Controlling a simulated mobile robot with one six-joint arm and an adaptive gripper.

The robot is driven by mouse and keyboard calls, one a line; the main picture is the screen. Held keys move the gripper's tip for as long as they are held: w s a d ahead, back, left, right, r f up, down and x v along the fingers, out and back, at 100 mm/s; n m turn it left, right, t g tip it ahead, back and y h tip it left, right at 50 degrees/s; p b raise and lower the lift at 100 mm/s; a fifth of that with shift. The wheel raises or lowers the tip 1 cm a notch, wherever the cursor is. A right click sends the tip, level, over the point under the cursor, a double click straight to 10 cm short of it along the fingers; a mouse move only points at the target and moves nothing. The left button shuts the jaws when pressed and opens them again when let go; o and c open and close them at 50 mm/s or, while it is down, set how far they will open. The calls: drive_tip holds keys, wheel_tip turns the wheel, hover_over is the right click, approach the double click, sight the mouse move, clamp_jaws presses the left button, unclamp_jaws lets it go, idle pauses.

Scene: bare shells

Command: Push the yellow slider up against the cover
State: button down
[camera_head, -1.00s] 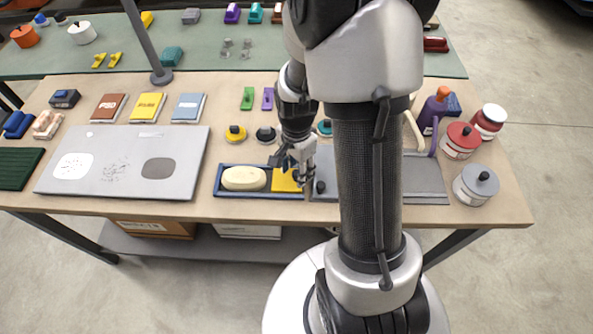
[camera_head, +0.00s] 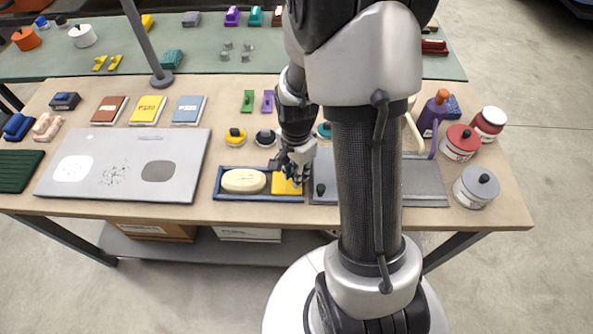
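The yellow slider (camera_head: 284,187) is a flat yellow block at the right end of a blue-rimmed tray (camera_head: 258,198) near the table's front edge. My gripper (camera_head: 292,178) is over the back right part of the yellow slider and hides some of it. I cannot tell whether it touches the slider, or whether its fingers are open or shut. A cream oval piece (camera_head: 244,181) lies in the tray to the left of the slider. A grey panel with a black knob (camera_head: 320,189) is right of the tray, partly hidden by my arm. I cannot tell for sure which piece is the cover.
A large grey board (camera_head: 130,190) lies to the left. Round yellow (camera_head: 235,136) and dark (camera_head: 265,138) knobbed pieces sit behind the tray. A red-lidded jar (camera_head: 460,142) and a grey jar (camera_head: 476,187) stand at the right.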

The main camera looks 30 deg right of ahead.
sight(287, 182)
idle(0.3)
drive_tip(key=shift+w+a, duration=0.75)
drive_tip(key=shift+a, duration=0.35)
drive_tip(key=c, duration=1.4)
unclamp_jaws()
drive_tip(key=shift+r, duration=0.1)
wheel_tip(287, 182, up, 12)
drive_tip(key=shift+f, duration=0.1)
